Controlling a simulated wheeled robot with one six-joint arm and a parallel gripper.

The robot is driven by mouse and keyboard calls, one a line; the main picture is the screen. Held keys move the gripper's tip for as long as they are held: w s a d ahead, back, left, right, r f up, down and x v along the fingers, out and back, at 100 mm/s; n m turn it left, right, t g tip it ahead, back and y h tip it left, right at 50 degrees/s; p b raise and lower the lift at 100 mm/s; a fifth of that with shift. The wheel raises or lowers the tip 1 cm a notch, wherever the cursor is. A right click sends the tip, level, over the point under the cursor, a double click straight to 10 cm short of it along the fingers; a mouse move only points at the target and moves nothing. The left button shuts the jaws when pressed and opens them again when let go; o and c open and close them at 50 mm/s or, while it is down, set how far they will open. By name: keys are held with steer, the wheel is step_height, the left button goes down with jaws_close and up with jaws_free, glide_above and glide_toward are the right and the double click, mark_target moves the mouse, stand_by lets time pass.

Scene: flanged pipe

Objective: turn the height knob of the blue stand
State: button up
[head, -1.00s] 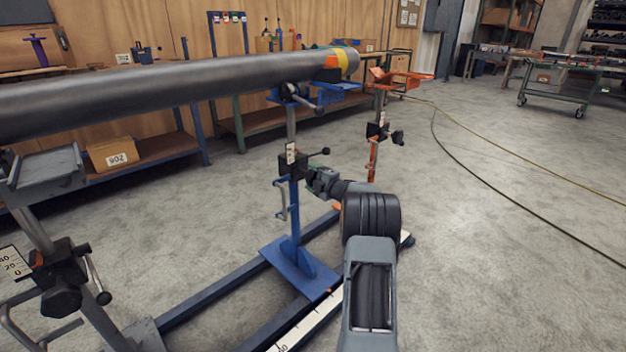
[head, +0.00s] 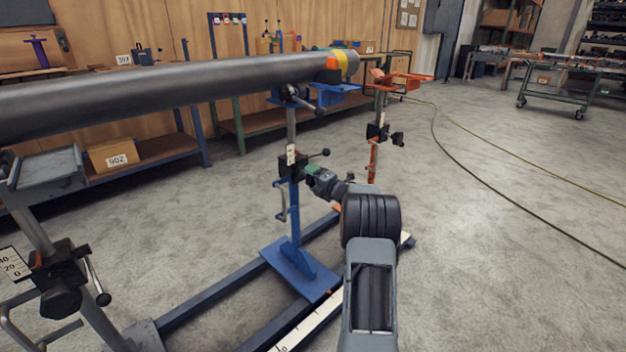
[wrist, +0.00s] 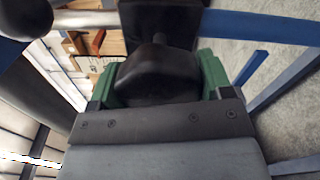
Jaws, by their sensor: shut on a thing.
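The blue stand (head: 294,213) stands upright on a blue base plate on the floor rail, its upper post carrying the long dark pipe (head: 160,84). Its black clamp block with a lever sits mid-post, beside a small white scale (head: 290,155). My gripper (head: 312,170) reaches this block from the right in the head view. In the wrist view the black height knob (wrist: 158,76) lies between my gripper's green fingers (wrist: 160,82), which are shut on it. The black block (wrist: 165,18) is behind the knob. In the head view the knob is hidden by my gripper.
An orange stand (head: 374,150) stands close behind my arm to the right. A grey stand (head: 50,225) with its own black knob is at the left. A blue floor rail (head: 205,300) runs below.

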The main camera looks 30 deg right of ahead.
steer(key=o, duration=0.9)
steer(key=shift+s+d+p, duration=0.4)
steer(key=shift+s+p, duration=0.25)
steer(key=shift+s, duration=1.65)
steer(key=shift+s+d+p, duration=0.4)
steer(key=shift+s+p, duration=0.3)
steer(key=shift+s, duration=1.55)
steer(key=shift+s+d+p, duration=0.4)
steer(key=shift+s+p, duration=0.25)
steer(key=shift+s, duration=1.65)
